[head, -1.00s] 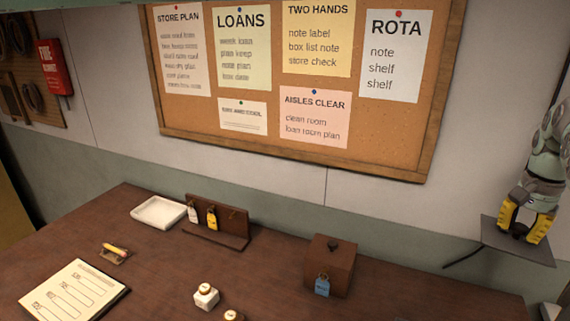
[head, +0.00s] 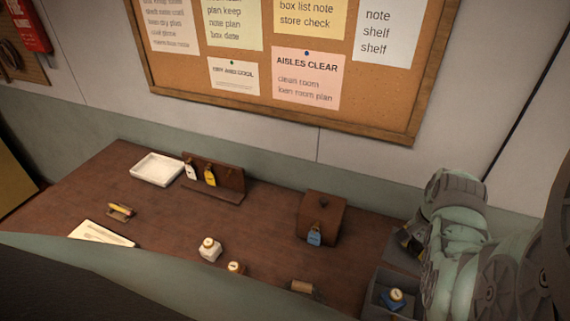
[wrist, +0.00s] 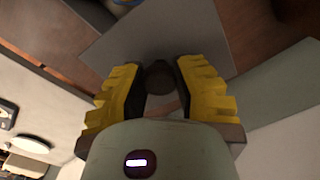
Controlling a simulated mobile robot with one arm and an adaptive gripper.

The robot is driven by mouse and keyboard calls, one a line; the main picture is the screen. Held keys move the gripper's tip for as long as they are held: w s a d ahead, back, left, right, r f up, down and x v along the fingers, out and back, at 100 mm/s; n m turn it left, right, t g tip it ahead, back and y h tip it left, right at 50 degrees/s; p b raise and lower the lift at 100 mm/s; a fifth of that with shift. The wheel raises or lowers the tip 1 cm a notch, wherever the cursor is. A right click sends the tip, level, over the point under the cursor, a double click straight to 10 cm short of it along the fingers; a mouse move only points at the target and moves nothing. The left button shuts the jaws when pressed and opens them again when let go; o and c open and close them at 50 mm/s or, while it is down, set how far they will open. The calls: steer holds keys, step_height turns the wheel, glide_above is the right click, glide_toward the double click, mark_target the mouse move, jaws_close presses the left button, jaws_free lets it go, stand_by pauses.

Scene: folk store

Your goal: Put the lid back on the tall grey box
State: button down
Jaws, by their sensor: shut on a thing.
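My gripper (wrist: 160,78) is shut on the dark round knob of a flat grey lid (wrist: 125,42), seen from above in the wrist view. In the head view my gripper (head: 413,243) is mostly hidden behind my arm, and the lid (head: 400,261) shows only in part. The tall grey box (head: 368,303) stands open at the lower right, with a blue item with a pale and gold top (head: 395,298) inside. The lid is near the box's back edge in the picture; I cannot tell its height above the rim.
A brown wooden box (head: 324,217) with a blue tag stands left of the grey box. Small white jars (head: 209,249), a brown cylinder (head: 302,287), a tag rack (head: 215,180) and a white tray (head: 157,167) share the counter. My arm covers the right side.

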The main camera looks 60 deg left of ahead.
steer(key=shift+n, duration=0.9)
steer(key=s+d+p, duration=0.1)
steer(key=s, duration=0.1)
steer(key=s+d+f, duration=0.1)
steer(key=s, duration=0.1)
steer(key=s+d+p, duration=0.1)
steer(key=s, duration=0.2)
steer(key=shift+d+f+p, duration=0.15)
steer(key=shift+d+p, duration=0.1)
steer(key=shift+p, duration=0.05)
steer(key=shift+w+f+b, duration=0.1)
steer(key=shift+f+b, duration=1.3)
steer(key=shift+f, duration=0.55)
steer(key=shift+d, duration=0.1)
steer(key=shift+f+b, duration=0.4)
steer(key=shift+b, duration=0.4)
steer(key=shift+c, duration=1)
jaws_free()
steer(key=shift+r, duration=0.1)
